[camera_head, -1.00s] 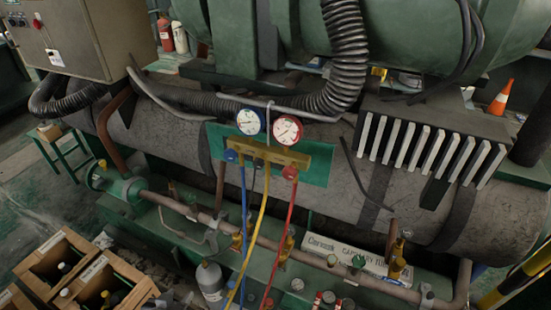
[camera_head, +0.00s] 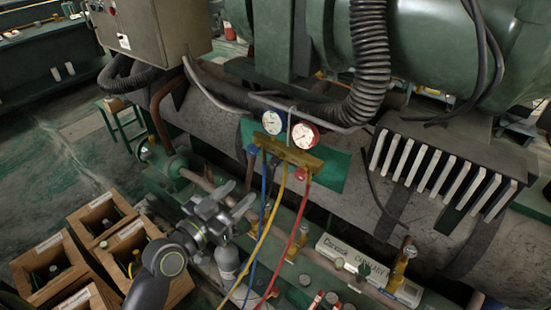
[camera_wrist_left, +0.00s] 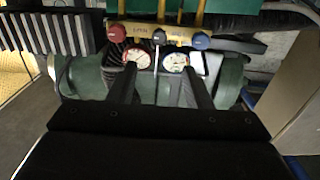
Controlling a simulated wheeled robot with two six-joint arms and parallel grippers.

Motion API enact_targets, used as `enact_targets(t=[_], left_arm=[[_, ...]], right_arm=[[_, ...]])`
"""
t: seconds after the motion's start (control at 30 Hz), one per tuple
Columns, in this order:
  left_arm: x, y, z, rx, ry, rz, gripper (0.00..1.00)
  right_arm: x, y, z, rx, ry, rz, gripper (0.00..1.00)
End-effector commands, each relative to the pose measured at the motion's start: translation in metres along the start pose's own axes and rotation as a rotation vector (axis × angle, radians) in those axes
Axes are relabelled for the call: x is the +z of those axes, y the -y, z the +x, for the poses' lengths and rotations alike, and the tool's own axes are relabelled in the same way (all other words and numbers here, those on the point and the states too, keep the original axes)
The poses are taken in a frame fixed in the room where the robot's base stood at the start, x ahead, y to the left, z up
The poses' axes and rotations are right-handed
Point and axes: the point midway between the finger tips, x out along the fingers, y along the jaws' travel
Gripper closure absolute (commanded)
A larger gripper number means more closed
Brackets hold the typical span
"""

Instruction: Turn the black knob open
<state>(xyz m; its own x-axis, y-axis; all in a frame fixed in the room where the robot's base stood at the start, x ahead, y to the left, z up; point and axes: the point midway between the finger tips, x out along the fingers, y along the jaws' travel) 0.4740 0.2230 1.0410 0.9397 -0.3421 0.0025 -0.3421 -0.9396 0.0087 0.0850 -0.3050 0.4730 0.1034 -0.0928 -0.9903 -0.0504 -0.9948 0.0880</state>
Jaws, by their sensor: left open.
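The brass gauge manifold (camera_head: 288,153) hangs on a green plate, with a blue-rimmed gauge (camera_head: 273,123) and a red-rimmed gauge (camera_head: 305,135) above it. The black knob (camera_wrist_left: 158,37) shows in the left wrist view between the red knob (camera_wrist_left: 115,33) and the blue knob (camera_wrist_left: 201,40). My right gripper is out of view.
Blue, yellow and red hoses (camera_head: 282,215) hang down from the manifold beside my left gripper. A grey bottle (camera_head: 228,263) stands below the gripper. Wooden crates (camera_head: 97,208) with bottles sit at the lower left. A finned block (camera_head: 450,165) is at the right.

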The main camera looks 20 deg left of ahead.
Motion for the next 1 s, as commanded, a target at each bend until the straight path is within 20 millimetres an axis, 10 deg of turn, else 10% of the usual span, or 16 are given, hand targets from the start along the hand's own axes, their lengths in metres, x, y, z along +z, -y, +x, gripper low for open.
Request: enact_targets(t=[0.6,1.0], left_arm=[[-0.002,0.0,0.119,0.0,0.0,-0.002,0.55],[0.0,0.0,0.142,-0.001,0.001,0.0,0.55]], right_arm=[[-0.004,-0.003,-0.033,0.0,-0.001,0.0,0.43],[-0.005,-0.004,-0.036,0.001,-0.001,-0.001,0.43]])
